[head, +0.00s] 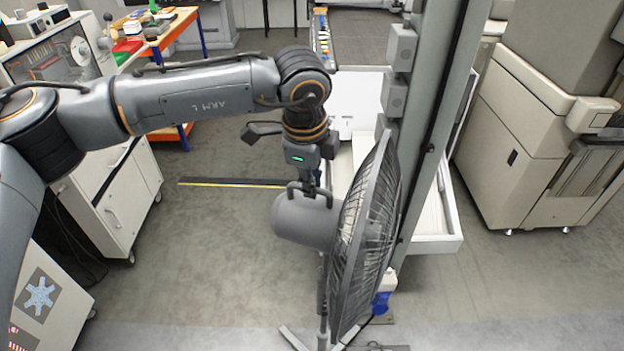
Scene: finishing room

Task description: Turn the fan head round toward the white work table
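The standing fan has a grey motor housing (303,219) and a round wire grille (366,235). The grille is seen nearly edge-on and faces right. A dark carrying handle (328,192) arches over the top of the housing. My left gripper (312,186) points down from above, its narrow fingers close together at the middle of the handle, and it looks shut on it. The fingertips are partly hidden in the dark handle. A white table-like frame with a raised rim (437,244) stands behind the fan, partly hidden by it and a grey post. My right gripper is not in view.
The grey upright post (437,130) with small boxes stands just right of the grille. A beige machine (530,135) is at the right.

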